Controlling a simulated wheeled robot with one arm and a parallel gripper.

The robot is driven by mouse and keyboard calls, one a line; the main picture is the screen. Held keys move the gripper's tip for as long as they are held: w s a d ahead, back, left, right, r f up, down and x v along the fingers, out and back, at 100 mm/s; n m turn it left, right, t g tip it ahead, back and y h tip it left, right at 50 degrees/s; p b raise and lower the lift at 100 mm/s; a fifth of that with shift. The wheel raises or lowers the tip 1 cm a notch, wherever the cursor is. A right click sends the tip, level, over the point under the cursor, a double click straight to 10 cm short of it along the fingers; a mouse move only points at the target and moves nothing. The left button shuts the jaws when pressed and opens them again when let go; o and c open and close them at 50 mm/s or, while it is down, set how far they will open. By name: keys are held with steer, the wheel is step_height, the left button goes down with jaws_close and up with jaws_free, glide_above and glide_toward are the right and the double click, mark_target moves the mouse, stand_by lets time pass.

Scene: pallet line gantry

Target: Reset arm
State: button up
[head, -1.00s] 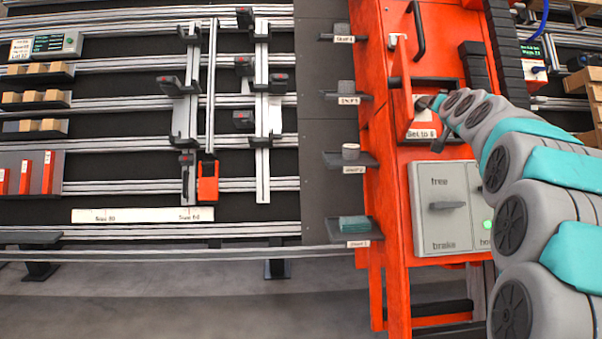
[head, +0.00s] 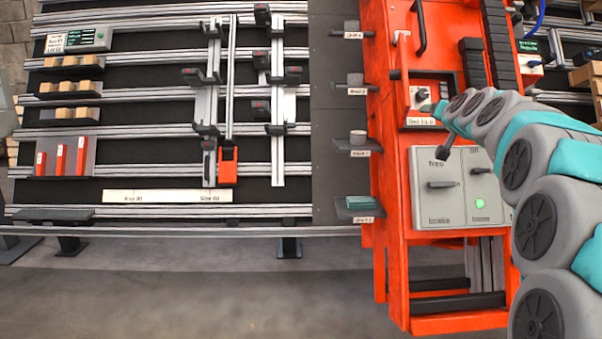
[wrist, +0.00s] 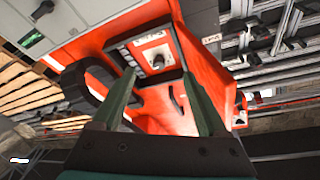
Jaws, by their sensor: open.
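In the head view my grey and teal arm reaches up the right side, its far end near the dial panel (head: 429,118) on the orange frame. The gripper's fingers cannot be made out there. In the wrist view my gripper (wrist: 158,73) is open, its two dark green fingers apart with nothing between them. A round dial (wrist: 157,60) on its plate shows beyond the fingertips. I cannot tell the exact gap to it. The same dial shows in the head view (head: 421,96).
A grey free/brake switch box (head: 441,187) with a lit green light (head: 480,203) sits below the dial panel. The orange frame (head: 397,240) stands close to the arm. Small labelled shelves (head: 357,205) line its left. Rails with clamps (head: 280,130) fill the left. The floor in front is clear.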

steer(key=s+a+f+n+g+y+p, duration=0.3)
steer(key=s+a+f+g, duration=0.5)
steer(key=s+a+f, duration=1)
steer(key=s+f+n+g, duration=0.1)
steer(key=s+f+g, duration=0.2)
steer(key=s, duration=0.9)
steer(key=s+f+n+g, duration=0.1)
steer(key=s+f+g, duration=0.2)
steer(key=s+f, duration=0.4)
steer(key=s+f+n+g+h, duration=0.1)
steer(key=s+f+g, duration=0.2)
steer(key=s, duration=1.5)
step_height(320, 180, down, 3)
steer(key=shift+s+a+f+g, duration=0.1)
steer(key=shift+s+a+g, duration=0.1)
steer(key=shift+g, duration=0.2)
